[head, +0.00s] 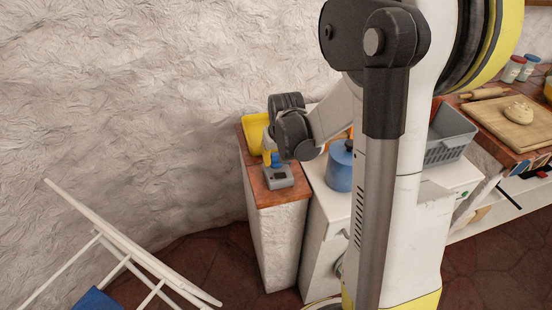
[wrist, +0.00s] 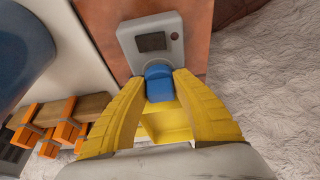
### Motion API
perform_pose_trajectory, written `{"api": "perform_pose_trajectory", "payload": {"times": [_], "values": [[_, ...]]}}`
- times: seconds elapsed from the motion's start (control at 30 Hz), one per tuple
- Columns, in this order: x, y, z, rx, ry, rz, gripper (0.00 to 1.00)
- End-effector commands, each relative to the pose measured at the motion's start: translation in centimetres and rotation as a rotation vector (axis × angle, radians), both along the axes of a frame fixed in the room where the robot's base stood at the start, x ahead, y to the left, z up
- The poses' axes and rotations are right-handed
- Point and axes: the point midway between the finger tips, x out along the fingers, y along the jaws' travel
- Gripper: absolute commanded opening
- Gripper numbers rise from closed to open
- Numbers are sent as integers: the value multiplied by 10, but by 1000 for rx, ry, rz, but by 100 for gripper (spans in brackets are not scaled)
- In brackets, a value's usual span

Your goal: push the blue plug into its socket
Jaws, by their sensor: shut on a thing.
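The blue plug (wrist: 160,84) is between the tips of my gripper's yellow fingers (wrist: 158,92) in the wrist view. My gripper is shut on it. In the head view the plug (head: 276,160) shows as a small blue patch just above the grey socket box (head: 280,178), below my gripper (head: 271,157). The socket box also shows in the wrist view (wrist: 130,40), with a dark screen and a small reddish round spot. The plug overlaps the box's near edge there. The socket opening is hidden, and I cannot tell how deep the plug sits.
The box stands on a narrow reddish-brown counter top (head: 258,185). A yellow container (head: 254,133) is behind it. A blue pot (head: 340,168) stands to the right on a white surface. A grey basket (head: 449,137) is farther right. Orange-and-wood pieces (wrist: 60,118) show in the wrist view.

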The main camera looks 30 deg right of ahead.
Motion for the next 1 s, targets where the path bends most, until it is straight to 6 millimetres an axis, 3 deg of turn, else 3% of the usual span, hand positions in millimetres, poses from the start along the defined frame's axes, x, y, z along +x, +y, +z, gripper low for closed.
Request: {"api": "perform_pose_trajectory", "payload": {"times": [0.5, 0.53, 0.6, 1.0], "values": [[0, 0, -8, 0, 0, 0, 1], [0, 0, -8, 0, 0, 0, 38], [0, 0, -8, 0, 0, 0, 54], [-3, 1, 0, 0, 0, 0, 54]]}}
